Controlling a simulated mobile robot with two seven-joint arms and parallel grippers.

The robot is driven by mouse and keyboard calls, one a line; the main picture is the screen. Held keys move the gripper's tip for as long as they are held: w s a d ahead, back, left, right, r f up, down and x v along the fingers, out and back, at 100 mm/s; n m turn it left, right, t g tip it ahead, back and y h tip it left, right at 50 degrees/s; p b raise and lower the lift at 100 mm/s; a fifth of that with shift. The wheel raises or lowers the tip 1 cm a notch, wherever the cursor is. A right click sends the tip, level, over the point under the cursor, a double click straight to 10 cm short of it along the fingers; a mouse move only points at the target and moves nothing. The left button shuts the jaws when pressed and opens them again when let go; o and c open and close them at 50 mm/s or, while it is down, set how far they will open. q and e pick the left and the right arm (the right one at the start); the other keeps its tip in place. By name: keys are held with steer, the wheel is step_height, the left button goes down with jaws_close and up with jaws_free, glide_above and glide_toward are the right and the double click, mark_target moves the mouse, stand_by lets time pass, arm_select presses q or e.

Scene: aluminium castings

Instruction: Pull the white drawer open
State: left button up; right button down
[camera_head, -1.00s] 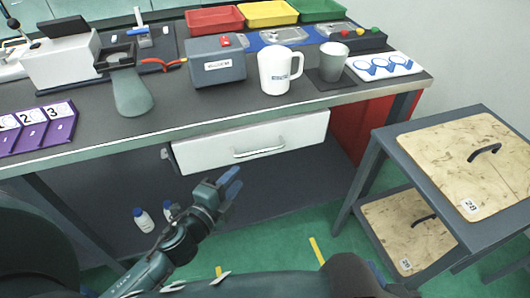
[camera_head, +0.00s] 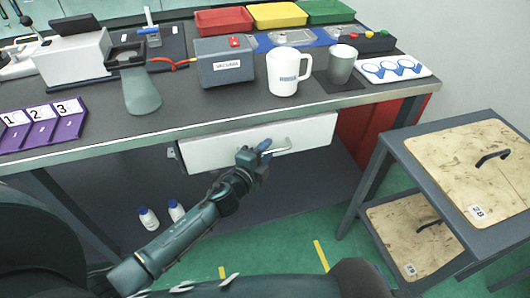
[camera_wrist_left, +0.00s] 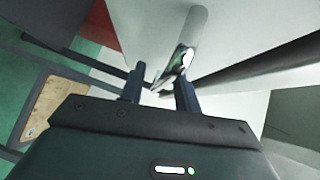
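The white drawer (camera_head: 208,153) hangs under the workbench, and its front looks flush and closed. Its bar handle (camera_head: 290,148) is metal and sits on the drawer front. My left gripper (camera_head: 265,147) is at the left part of the handle. In the left wrist view, the two dark fingers (camera_wrist_left: 161,78) stand apart, with the shiny handle (camera_wrist_left: 190,35) running between or just beyond their tips. I cannot tell whether they touch it. The white drawer front (camera_wrist_left: 232,30) fills the background there. My right gripper is not in view.
The workbench edge (camera_head: 130,145) runs above the drawer. A grey side table (camera_head: 405,150) with wooden boards stands at the right. Two white bottles (camera_head: 148,219) stand below the bench at the left. Green floor is free in front of the drawer.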

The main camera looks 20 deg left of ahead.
arm_select(q)
jaws_close()
stand_by(0.3)
stand_by(0.3)
